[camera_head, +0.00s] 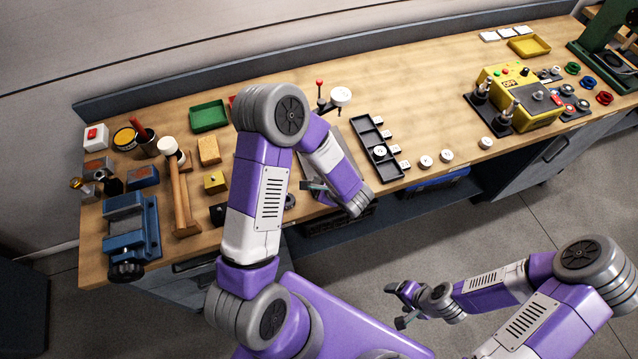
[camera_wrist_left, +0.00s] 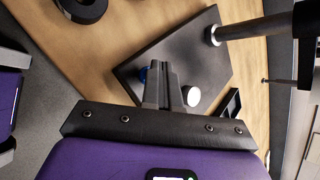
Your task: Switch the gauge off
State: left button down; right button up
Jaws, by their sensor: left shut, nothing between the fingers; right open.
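A white round dial-like head (camera_head: 341,95), which looks like the gauge, stands at the back of a dark plate, next to a red-tipped lever (camera_head: 320,86). Its face and any switch cannot be read. My left arm hides much of the plate (camera_wrist_left: 195,60). My left gripper (camera_head: 313,187) is shut and empty. In the left wrist view its fingers (camera_wrist_left: 165,85) lie over the plate, between a blue spot (camera_wrist_left: 143,75) mostly hidden behind them and a white disc (camera_wrist_left: 191,96). Contact cannot be told. My right gripper (camera_head: 400,305) is open and empty, off the bench.
A dark cylinder (camera_wrist_left: 255,27) juts over the plate in the left wrist view. A black tray (camera_head: 372,140) with white round pieces lies right of the left arm. A yellow box (camera_head: 525,95) marked OFF stands further right. A mallet (camera_head: 180,195) and blue vise (camera_head: 128,230) are left.

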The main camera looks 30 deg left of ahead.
pick_arm(q)
jog(key=shift+r, duration=0.55)
notch_tip(320, 180, up, 6)
jog(key=p, duration=0.2)
jog(key=shift+p, duration=0.3)
dwell(0.3)
dwell(0.4)
